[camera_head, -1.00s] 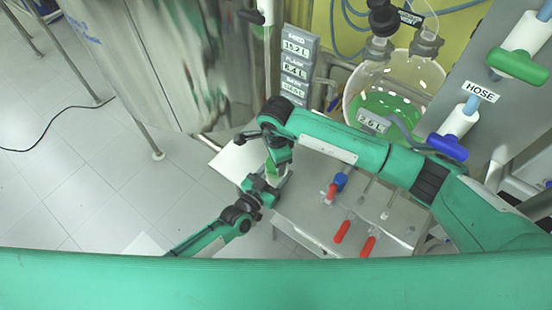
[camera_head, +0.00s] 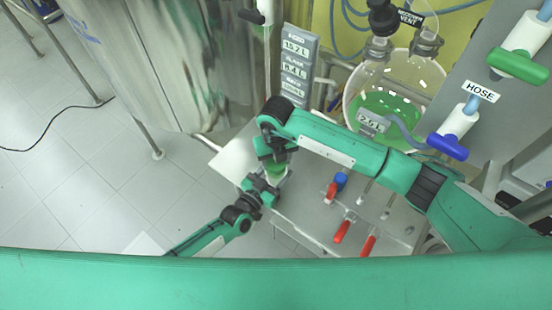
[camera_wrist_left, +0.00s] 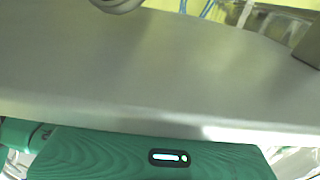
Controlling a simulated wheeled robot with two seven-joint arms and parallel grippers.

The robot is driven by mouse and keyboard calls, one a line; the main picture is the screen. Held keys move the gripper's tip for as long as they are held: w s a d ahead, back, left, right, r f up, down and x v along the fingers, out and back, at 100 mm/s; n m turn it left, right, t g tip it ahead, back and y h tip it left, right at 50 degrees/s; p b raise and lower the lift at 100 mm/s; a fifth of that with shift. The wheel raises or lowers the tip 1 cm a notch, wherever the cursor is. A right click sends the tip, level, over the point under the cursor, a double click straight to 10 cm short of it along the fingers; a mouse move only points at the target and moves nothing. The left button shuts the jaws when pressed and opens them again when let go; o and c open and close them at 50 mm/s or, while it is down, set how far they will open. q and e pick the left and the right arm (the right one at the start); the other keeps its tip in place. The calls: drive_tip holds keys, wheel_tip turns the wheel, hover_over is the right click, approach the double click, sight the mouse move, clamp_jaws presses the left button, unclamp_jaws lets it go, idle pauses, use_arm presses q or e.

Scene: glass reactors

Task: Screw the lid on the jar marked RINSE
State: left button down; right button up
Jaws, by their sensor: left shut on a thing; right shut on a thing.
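A small jar (camera_head: 279,172) with a pale green body shows between my two grippers at the left edge of the steel bench. Its marking cannot be read. My left gripper (camera_head: 263,188) comes from the lower left and is shut on the jar. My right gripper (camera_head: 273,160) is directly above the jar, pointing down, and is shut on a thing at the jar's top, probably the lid. My right wrist and fingers hide the lid, so I cannot tell how it sits. The left wrist view shows neither jar nor lid clearly.
The steel bench (camera_head: 310,215) carries red-handled tools (camera_head: 342,231) and a blue-and-red piece (camera_head: 337,186) to the right. A glass vessel with green liquid (camera_head: 395,105) stands behind. A large steel tank (camera_head: 160,60) is at the left. Tiled floor is free at lower left.

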drive_tip(key=m, duration=0.3)
drive_tip(key=shift+a, duration=0.1)
drive_tip(key=m, duration=0.4)
drive_tip(key=shift+m, duration=0.3)
drive_tip(key=o, duration=1.1)
drive_tip(key=shift+o, duration=0.2)
wheel_tip(320, 180, up, 8)
drive_tip(key=shift+f, duration=0.25)
use_arm(q)
drive_tip(key=shift+c, duration=1.9)
unclamp_jaws()
